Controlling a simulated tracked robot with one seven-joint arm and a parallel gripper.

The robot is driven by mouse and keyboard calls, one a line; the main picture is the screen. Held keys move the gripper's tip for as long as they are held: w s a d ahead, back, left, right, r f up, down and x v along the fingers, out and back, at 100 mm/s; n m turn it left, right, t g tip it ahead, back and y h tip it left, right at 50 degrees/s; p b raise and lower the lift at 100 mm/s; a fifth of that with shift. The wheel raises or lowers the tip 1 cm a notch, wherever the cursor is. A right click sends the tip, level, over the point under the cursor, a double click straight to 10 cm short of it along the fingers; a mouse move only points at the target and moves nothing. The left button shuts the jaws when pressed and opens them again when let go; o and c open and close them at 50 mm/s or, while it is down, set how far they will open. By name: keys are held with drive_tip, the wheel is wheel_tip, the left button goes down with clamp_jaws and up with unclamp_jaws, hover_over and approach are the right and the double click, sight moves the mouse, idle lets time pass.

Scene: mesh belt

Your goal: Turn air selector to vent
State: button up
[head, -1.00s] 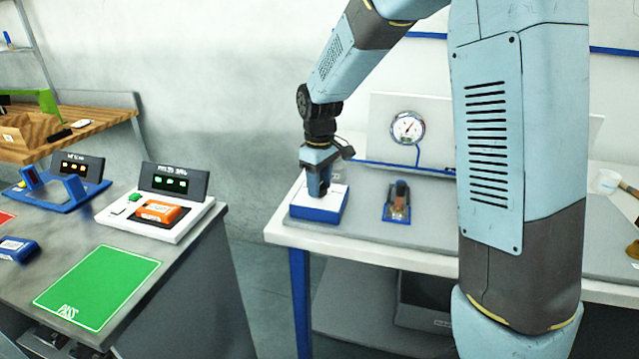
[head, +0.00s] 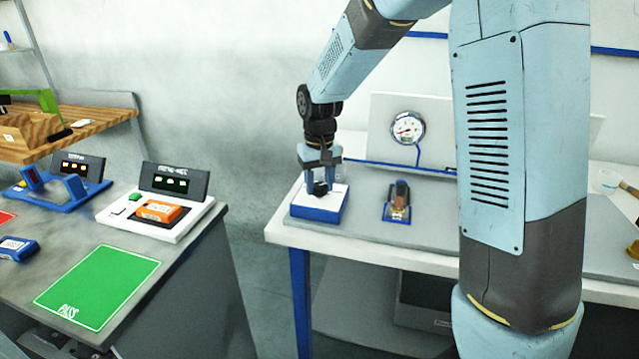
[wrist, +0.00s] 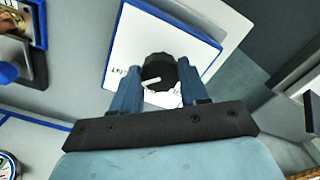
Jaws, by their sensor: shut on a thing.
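The air selector is a black round knob (wrist: 158,70) with a white pointer, on a white-topped blue box (head: 319,211). In the wrist view the pointer aims left and slightly down, toward small print that is partly legible at best; I cannot read which position it marks. My gripper (head: 320,186) comes straight down over the box, at the left end of the white bench. In the wrist view its two blue fingers (wrist: 157,82) sit on both sides of the knob, shut on it. The fingers hide part of the box top.
A round dial gauge (head: 407,128) is on an upright panel behind; its needle points left. A small brass-and-blue fitting (head: 397,203) stands right of the box. A grey counter with a green PASS mat (head: 97,287) and display units is at left.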

sight(320, 186)
idle(0.4)
drive_tip(key=o, duration=1.1)
drive_tip(key=shift+c, duration=0.2)
wheel_tip(320, 186, up, 14)
drive_tip(key=shift+f, duration=0.15)
drive_tip(key=s+d+r+m+t, duration=0.25)
drive_tip(key=s+d+r, duration=0.25)
drive_tip(key=s+d, duration=0.65)
drive_tip(key=s+d+f+t, duration=0.1)
drive_tip(key=s+d, duration=0.2)
drive_tip(key=s, duration=0.4)
drive_tip(key=s+d+f+t, duration=0.1)
drive_tip(key=s+d+t, duration=0.1)
drive_tip(key=s+d, duration=0.2)
drive_tip(key=s, duration=0.3)
drive_tip(key=shift+m, duration=0.35)
